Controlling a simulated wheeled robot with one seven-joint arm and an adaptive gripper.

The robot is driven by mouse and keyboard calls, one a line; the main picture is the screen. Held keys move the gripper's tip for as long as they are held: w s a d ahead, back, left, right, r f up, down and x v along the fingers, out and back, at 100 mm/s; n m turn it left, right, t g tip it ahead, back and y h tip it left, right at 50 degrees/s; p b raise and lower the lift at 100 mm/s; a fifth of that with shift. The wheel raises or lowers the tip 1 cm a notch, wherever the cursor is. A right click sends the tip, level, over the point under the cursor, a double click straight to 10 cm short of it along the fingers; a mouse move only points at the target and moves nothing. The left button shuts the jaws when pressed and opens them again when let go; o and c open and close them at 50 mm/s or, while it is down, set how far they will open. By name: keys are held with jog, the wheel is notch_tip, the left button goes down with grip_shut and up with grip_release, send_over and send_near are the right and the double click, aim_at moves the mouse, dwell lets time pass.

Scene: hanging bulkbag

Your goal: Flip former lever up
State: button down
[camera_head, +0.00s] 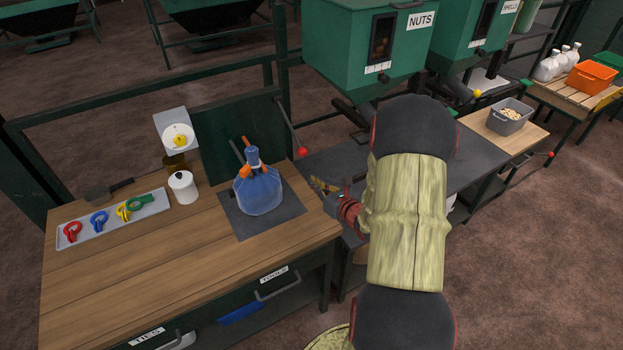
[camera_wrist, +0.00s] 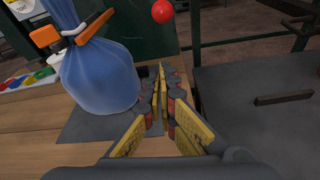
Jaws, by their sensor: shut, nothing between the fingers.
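A lever with a red ball knob (camera_head: 302,151) hangs down at a slant beside the dark green upright panel (camera_head: 236,133). Its rod (camera_head: 287,122) runs up and left from the knob. The red knob also shows at the top of the wrist view (camera_wrist: 162,11), ahead of and above my fingers. My gripper (camera_head: 318,186) is shut and empty, apart from the lever, over the right edge of the wooden bench. In the wrist view its yellow-padded fingers (camera_wrist: 161,82) point forward. Part of the gripper is behind my arm in the head view.
A filled blue bag (camera_head: 258,192) with an orange clip stands on a dark mat (camera_head: 285,212), close left of my gripper. Green hoppers (camera_head: 366,45) stand at the back. A second red knob (camera_head: 550,154) is far right. The dark table (camera_wrist: 255,95) right of my gripper is mostly bare.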

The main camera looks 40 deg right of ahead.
jog(key=b+x, duration=0.2)
jog(key=x, duration=0.6)
jog(key=r, duration=0.3)
jog(key=shift+d+r, duration=0.35)
jog(key=shift+r, duration=0.05)
jog(key=shift+r, duration=0.15)
